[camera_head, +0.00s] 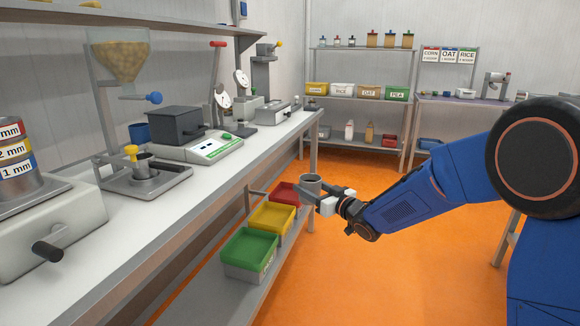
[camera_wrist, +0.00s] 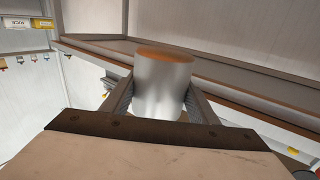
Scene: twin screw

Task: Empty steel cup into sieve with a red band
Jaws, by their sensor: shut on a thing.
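The steel cup (camera_head: 311,184) is held in my gripper (camera_head: 318,194), beyond the front edge of the left bench and above the floor. It looks upright. The cup (camera_wrist: 162,85) fills the middle of the wrist view, between the two fingers of my gripper (camera_wrist: 160,100). The sieve with a red band (camera_head: 10,131) is the top one of a stack at the far left, cut by the picture edge. Its inside is hidden.
Below the red one are a yellow-banded sieve (camera_head: 14,150) and a blue-banded sieve (camera_head: 18,170). A scale (camera_head: 200,148) with a dark box (camera_head: 175,123) and a hopper (camera_head: 118,60) stand along the bench (camera_head: 150,212). Red, yellow and green bins (camera_head: 250,245) sit on the lower shelf.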

